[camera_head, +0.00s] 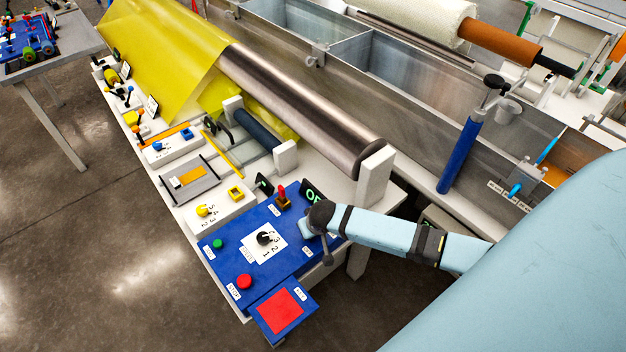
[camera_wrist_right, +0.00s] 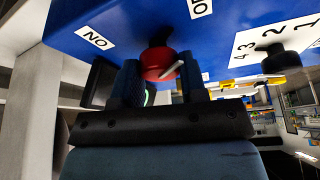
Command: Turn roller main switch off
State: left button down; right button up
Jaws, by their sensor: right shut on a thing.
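My right gripper (camera_head: 318,222) is at the panel's right edge. In the right wrist view a red round switch knob (camera_wrist_right: 158,64) with a white pointer sits between my right gripper's fingers (camera_wrist_right: 160,80), which are shut on it. The pointer slants up to the right. White labels lie on either side of the knob. The gripper hides the knob in the head view. My left gripper is not in view.
A black selector dial (camera_head: 265,238), a green button (camera_head: 217,243), a red button (camera_head: 244,282) and a red-handled lever (camera_head: 282,198) are close by on the panel. A dark display (camera_head: 312,193) with green letters stands behind. The metal roller (camera_head: 300,105) lies beyond.

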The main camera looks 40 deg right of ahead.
jog(key=shift+m, duration=0.4)
jog(key=o, duration=0.9)
jog(key=shift+o, duration=0.2)
jog(key=v, duration=1.4)
jog(key=shift+a, duration=0.2)
jog(key=shift+f, duration=0.15)
jog(key=s+a+f+n+t+y, duration=0.3)
jog(key=s+a+f+n+t, duration=0.2)
jog(key=s+a, duration=0.5)
jog(key=s+t, duration=0.1)
jog(key=s, duration=0.2)
jog(key=shift+f+y, duration=0.3)
jog(key=shift+f, duration=0.05)
